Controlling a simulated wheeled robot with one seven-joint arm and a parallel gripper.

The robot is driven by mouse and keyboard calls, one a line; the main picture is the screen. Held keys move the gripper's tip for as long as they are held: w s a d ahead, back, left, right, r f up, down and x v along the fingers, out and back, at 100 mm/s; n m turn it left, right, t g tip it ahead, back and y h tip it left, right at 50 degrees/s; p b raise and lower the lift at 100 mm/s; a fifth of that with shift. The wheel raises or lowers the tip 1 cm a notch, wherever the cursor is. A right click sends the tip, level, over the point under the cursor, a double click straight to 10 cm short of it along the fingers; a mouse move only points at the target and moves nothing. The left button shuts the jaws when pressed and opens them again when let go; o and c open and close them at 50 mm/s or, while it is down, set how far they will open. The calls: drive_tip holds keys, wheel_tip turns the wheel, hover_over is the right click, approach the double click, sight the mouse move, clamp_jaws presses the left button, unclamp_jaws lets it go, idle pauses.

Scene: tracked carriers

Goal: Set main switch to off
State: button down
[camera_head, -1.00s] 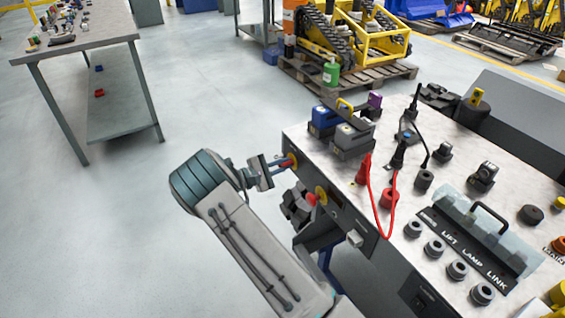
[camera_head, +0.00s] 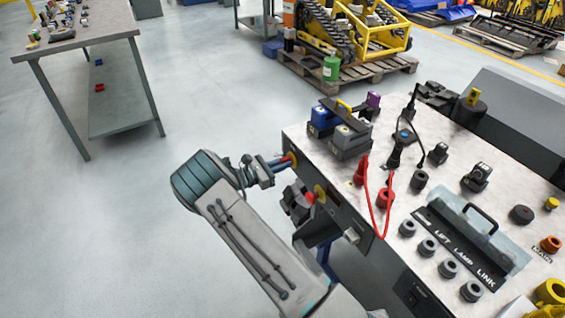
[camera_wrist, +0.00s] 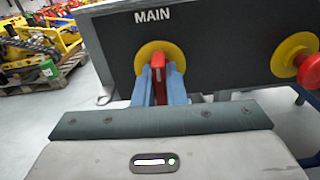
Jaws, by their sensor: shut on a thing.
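The main switch is a red handle (camera_wrist: 158,66) on a round yellow plate (camera_wrist: 146,50), under the label MAIN on the dark front panel of the console. In the wrist view the handle stands upright. My gripper (camera_wrist: 159,85) has its blue fingers on both sides of the handle and is shut on it. In the head view my gripper (camera_head: 280,164) reaches the console's left side from the left.
A red knob (camera_wrist: 308,70) on a yellow plate sits right of the switch. The console top (camera_head: 340,185) carries battery-like blocks, a red cable (camera_head: 367,205), several black knobs and a clear cover (camera_head: 480,235). A workbench (camera_head: 85,40) stands at the far left. The floor between is clear.

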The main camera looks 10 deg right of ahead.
drive_tip(key=shift+n, duration=0.3)
drive_tip(key=c, duration=1.5)
unclamp_jaws()
drive_tip(key=shift+a, duration=0.1)
drive_tip(key=v, duration=1.3)
drive_tip(key=shift+s+a, duration=0.15)
drive_tip(key=shift+a, duration=0.2)
